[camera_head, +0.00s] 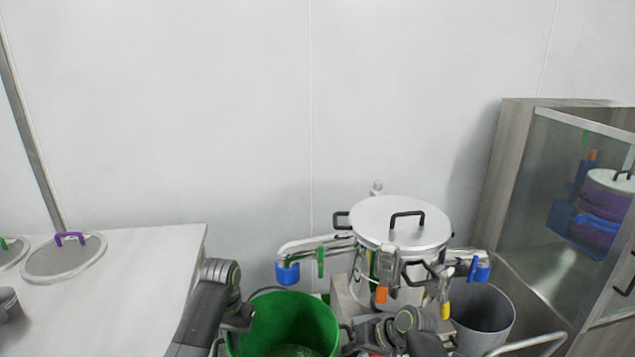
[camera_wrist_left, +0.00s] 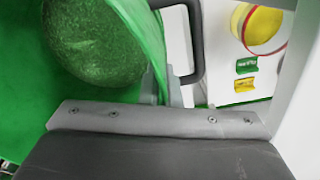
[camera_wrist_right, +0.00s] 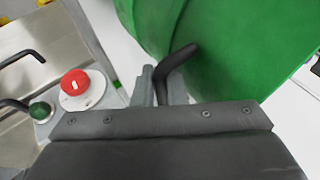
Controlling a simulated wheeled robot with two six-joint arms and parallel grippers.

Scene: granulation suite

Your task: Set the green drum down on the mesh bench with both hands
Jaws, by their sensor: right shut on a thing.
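The green drum (camera_head: 285,318) is low in the middle of the head view, open at the top, with green granules inside. Its inside fills the left of the left wrist view (camera_wrist_left: 85,45). My left gripper (camera_wrist_left: 163,88) is at the drum's rim, beside a dark handle (camera_wrist_left: 192,45); the contact is hidden, so its grip is unclear. My right gripper (camera_wrist_right: 162,88) is shut on the drum's other dark handle (camera_wrist_right: 178,62), next to the green wall. The drum's underside is hidden. I cannot pick out the mesh bench for certain.
A lidded steel vessel (camera_head: 400,222) with clamps stands right of the drum, close to my right arm. A grey bucket (camera_head: 485,315) is beyond it. A white table (camera_head: 140,275) with round lids is at left. A red button (camera_wrist_right: 75,84) shows in the right wrist view.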

